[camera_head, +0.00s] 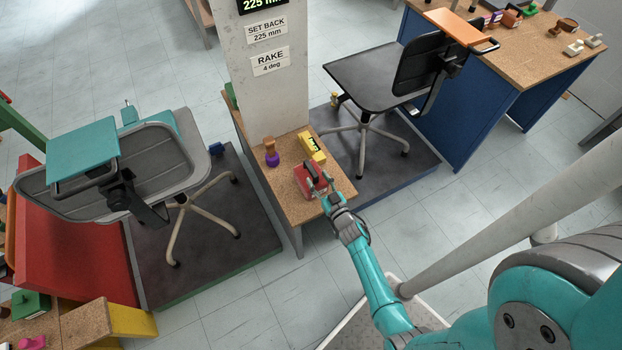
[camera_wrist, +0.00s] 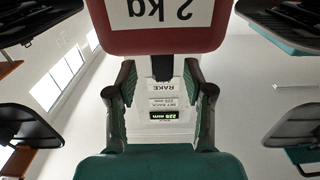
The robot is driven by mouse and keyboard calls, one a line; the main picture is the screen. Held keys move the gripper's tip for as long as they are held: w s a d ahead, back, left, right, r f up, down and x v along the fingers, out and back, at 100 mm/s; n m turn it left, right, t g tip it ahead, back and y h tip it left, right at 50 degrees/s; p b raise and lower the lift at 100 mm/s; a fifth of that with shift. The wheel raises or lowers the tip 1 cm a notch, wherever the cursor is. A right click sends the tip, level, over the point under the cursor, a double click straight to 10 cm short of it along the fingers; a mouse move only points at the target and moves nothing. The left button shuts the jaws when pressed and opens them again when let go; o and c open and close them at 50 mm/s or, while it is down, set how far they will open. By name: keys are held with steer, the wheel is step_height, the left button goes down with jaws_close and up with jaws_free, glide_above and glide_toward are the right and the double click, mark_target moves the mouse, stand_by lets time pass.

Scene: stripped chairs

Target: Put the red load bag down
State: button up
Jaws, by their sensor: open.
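The red load bag (camera_head: 309,186) is at the front part of the small cork-topped table (camera_head: 291,207) in the head view. It appears to rest on the top, though my gripper partly hides it. In the wrist view the bag (camera_wrist: 120,40) fills the top centre, with an upside-down "2 kg" label. A dark piece below it shows between the spread fingers of my gripper (camera_wrist: 160,72). The fingers are open, with gaps on both sides of that piece.
A yellow block (camera_head: 312,147) and a purple-based knob (camera_head: 271,155) stand behind the bag. A grey signed post (camera_head: 268,85) rises at the back. Stripped chairs stand on dark platforms left (camera_head: 160,265) and right (camera_head: 395,165). A workbench (camera_head: 540,60) is at upper right.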

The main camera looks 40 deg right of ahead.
mark_target(311, 167)
steer(key=shift+w+d+r, duration=0.1)
steer(key=shift+w+r, duration=0.1)
steer(key=shift+w, duration=0.4)
steer(key=x, duration=0.4)
steer(key=shift+r, duration=0.2)
jaws_close()
steer(key=shift+w+r, duration=0.15)
steer(key=shift+r, duration=0.1)
